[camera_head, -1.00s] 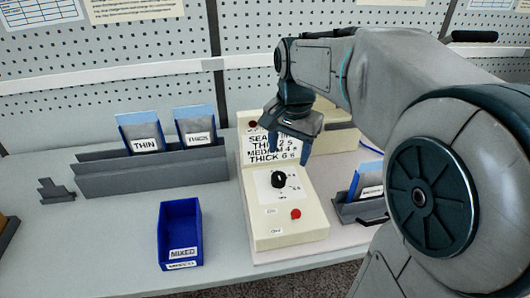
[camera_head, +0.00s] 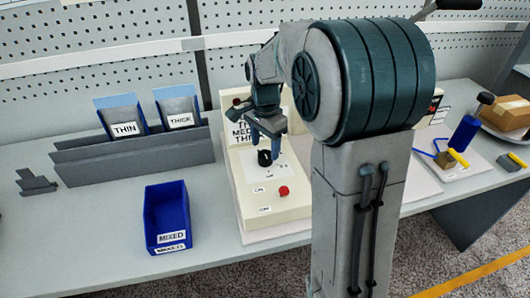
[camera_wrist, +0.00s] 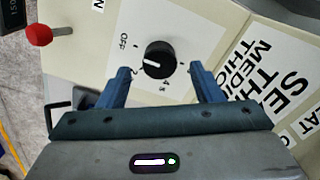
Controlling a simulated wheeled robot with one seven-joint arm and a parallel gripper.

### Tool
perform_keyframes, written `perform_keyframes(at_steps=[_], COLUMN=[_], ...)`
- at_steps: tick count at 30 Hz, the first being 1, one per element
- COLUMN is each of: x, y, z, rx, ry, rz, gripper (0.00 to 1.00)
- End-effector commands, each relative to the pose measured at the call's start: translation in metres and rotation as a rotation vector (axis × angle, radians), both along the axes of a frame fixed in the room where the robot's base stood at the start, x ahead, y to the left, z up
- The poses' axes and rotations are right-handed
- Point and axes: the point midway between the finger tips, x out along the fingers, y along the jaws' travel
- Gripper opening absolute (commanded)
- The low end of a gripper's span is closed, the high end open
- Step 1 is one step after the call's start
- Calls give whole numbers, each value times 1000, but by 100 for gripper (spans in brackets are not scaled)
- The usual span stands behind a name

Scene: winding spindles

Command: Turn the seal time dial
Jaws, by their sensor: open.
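The black seal time dial (camera_head: 264,158) sits on the sloped face of the cream sealer (camera_head: 262,208). In the wrist view the dial (camera_wrist: 158,60) has a white pointer line aimed left, near the "2" mark, with "OFF" and other marks around it. My gripper (camera_head: 267,146) is just above the dial in the head view. In the wrist view my gripper (camera_wrist: 160,80) has its two blue fingers spread apart, one on each side of the dial, with visible gaps. Whether the tips reach down to the dial's height is hard to tell.
A blue MIXED bin (camera_head: 166,222) and a grey rack (camera_head: 135,160) with THIN and THICK pouches stand left.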

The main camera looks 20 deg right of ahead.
Motion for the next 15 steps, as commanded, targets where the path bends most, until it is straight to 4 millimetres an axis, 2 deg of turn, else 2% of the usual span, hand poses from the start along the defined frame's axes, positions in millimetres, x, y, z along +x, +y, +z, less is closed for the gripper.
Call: perform_keyframes(at_steps=[3,6,15], x=[-1,0,0], y=[0,0,0], z=[-18,-27,-34], rx=[0,0,0], ry=[4,2,0], rz=[0,0,0], gripper=[59,59,59])
